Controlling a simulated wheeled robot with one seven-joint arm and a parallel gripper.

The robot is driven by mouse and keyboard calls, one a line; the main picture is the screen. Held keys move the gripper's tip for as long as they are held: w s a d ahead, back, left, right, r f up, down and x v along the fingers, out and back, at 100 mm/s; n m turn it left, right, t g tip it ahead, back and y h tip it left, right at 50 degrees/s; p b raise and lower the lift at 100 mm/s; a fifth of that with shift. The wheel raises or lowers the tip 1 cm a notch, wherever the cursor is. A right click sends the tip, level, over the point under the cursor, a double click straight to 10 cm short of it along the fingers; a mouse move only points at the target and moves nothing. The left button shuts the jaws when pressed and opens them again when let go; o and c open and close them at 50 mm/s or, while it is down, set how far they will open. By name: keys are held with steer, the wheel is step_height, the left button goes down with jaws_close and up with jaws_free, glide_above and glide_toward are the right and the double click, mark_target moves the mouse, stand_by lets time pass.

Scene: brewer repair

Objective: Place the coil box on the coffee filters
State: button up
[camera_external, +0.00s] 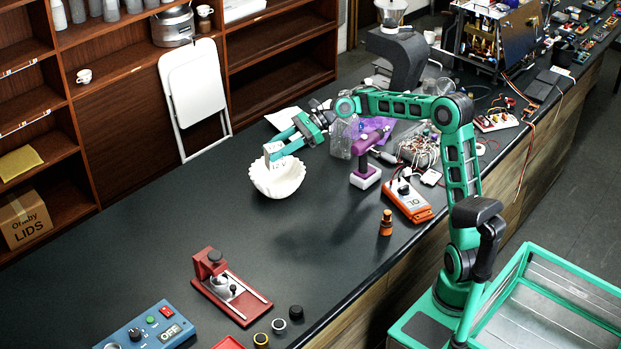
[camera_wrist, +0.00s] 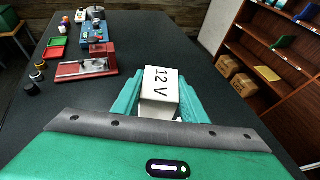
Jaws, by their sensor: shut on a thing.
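The coil box (camera_wrist: 160,88) is a small white block marked "12 V" and sits between my gripper's two green fingers in the wrist view. In the external view the box (camera_external: 272,147) shows as a small white piece at the fingertips. My gripper (camera_external: 274,156) is shut on it, over the far rim of the coffee filters. The coffee filters (camera_external: 278,183) are a white fluted bowl-shaped stack on the dark counter. The box overlaps their upper edge in the picture; I cannot tell whether they touch. In the wrist view the filters are hidden.
A red fixture (camera_external: 230,288) and a blue control box (camera_external: 150,330) lie at the near left. A white folding chair (camera_external: 195,90) leans behind. The counter left of the filters is clear.

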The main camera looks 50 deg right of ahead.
steer(key=shift+w+d+f, duration=0.9)
steer(key=shift+d+f, duration=0.45)
steer(key=shift+f, duration=0.3)
steer(key=shift+w+d+f, duration=0.9)
steer(key=shift+d+f, duration=0.45)
steer(key=shift+f, duration=0.35)
steer(key=shift+w+d+f, duration=0.9)
steer(key=shift+d+f, duration=0.45)
steer(key=shift+f, duration=0.3)
steer(key=shift+f, duration=0.1)
steer(key=o, duration=1.2)
steer(key=v, duration=1.2)
steer(key=shift+r, duration=0.2)
steer(key=shift+w+a, duration=0.1)
